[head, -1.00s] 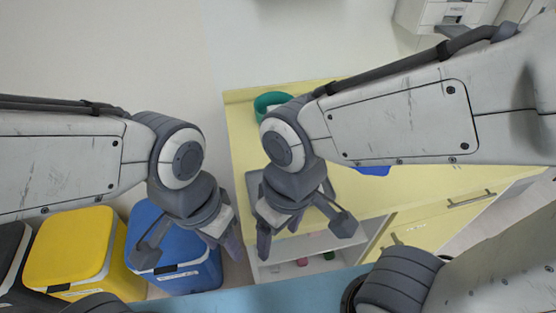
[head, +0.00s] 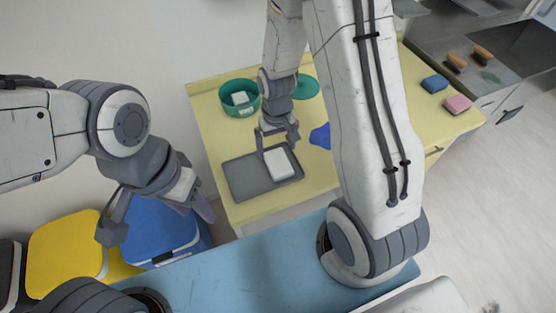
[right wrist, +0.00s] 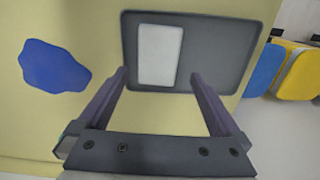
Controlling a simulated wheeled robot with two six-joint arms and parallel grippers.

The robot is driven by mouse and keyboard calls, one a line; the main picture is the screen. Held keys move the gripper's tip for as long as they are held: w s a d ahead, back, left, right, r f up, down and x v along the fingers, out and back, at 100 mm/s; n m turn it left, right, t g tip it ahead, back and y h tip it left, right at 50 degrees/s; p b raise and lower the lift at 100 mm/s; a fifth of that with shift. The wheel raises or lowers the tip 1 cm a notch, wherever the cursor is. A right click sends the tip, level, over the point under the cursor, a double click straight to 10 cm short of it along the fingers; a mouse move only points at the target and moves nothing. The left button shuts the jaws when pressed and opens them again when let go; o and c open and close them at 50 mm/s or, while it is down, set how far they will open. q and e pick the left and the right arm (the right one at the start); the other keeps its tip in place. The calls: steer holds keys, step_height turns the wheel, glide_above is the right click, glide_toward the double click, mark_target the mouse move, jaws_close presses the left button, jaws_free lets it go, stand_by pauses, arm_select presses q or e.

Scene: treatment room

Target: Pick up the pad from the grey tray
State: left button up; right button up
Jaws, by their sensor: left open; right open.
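The pad (head: 279,164), a white rectangular block, lies on the right part of the grey tray (head: 246,180) on the yellow counter. In the right wrist view the pad (right wrist: 160,55) lies flat on the tray (right wrist: 218,45), ahead of the fingers. My right gripper (head: 277,142) is open and empty, just behind and above the pad in the head view; its fingers (right wrist: 160,78) point towards the tray with the pad between their lines. I cannot tell the exact height gap. My left gripper (head: 158,222) is open and empty, over the blue bin at the left.
A green bowl (head: 240,110) holding a white block, a green lid (head: 307,87) and a blue cloth (head: 321,137) are near the tray. A blue sponge (head: 434,84) and a pink sponge (head: 458,104) lie farther right. Blue (head: 160,235) and yellow (head: 65,250) bins stand left.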

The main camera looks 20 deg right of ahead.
mark_target(278, 162)
steer(key=f+p, duration=0.1)
steer(key=f, duration=0.4)
steer(key=shift+s+d+p, duration=0.2)
steer(key=shift+p, duration=0.15)
steer(key=shift+f, duration=0.6)
steer(key=c, duration=1.1)
